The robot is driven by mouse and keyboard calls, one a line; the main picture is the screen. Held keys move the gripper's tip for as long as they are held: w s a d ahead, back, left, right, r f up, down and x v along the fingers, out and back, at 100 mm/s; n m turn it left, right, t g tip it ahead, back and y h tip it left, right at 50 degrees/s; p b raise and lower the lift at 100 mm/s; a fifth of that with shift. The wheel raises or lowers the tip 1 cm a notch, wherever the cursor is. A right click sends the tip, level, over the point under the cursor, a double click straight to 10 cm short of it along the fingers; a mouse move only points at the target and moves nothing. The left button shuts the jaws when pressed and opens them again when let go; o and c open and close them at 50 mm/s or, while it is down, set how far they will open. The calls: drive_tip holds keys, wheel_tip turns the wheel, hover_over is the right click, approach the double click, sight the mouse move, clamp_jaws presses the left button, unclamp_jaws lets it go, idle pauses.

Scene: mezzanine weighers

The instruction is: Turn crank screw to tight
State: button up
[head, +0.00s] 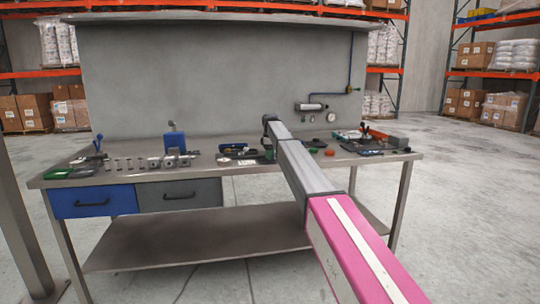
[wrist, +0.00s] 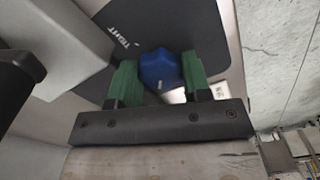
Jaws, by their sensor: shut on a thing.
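In the wrist view, my gripper (wrist: 158,88) has its two green fingers on either side of a blue knob (wrist: 160,66), which I take to be the crank screw's handle. It is shut on the knob. A short pale mark shows on the knob's near side. The knob stands over a dark plate (wrist: 185,25) with the word TIGHT (wrist: 120,36) in white to its upper left. The rest of the screw is hidden. In the head view my arm reaches over the workbench (head: 90,182), and the knob cannot be made out there.
Several small tools and metal blocks lie along the bench top. A blue vise-like fixture (head: 175,138) stands left of my arm. A grey cylinder with gauges (head: 311,107) is on the back panel. A blue drawer (head: 92,201) and a grey drawer (head: 180,195) are shut.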

drive_tip(key=m, duration=1.7)
drive_tip(key=shift+a+m, duration=0.1)
drive_tip(key=shift+m, duration=0.2)
drive_tip(key=m, duration=0.5)
drive_tip(key=shift+m, duration=0.4)
drive_tip(key=o, duration=0.9)
drive_tip(key=shift+r, duration=0.1)
